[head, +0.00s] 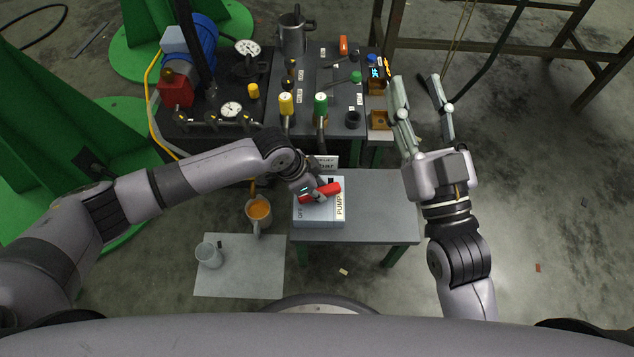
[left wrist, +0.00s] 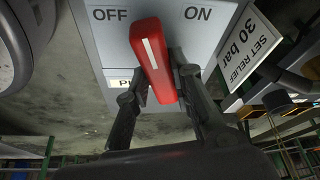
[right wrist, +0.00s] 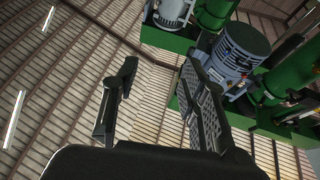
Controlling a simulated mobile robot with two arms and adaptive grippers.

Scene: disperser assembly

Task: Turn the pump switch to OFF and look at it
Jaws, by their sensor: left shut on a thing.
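The pump switch is a red handle (head: 322,192) on a light grey box (head: 308,217) marked PUMP. My left gripper (left wrist: 164,80) is shut on the red handle (left wrist: 153,55), with one finger on each side. In the left wrist view, OFF is printed at the upper left and ON at the upper right. The handle's white line leans up and left, between the two words and closer to OFF. My left wrist covers part of the box in the head view. My right gripper (head: 418,88) is open and empty, raised at the right; its spread fingers also show in the right wrist view (right wrist: 158,68).
The box stands on a small grey table (head: 385,210) with bare room at its right. A sign (left wrist: 252,48) reading SET RELIEF 30 bar stands behind it. The valve bench (head: 335,90) is behind.

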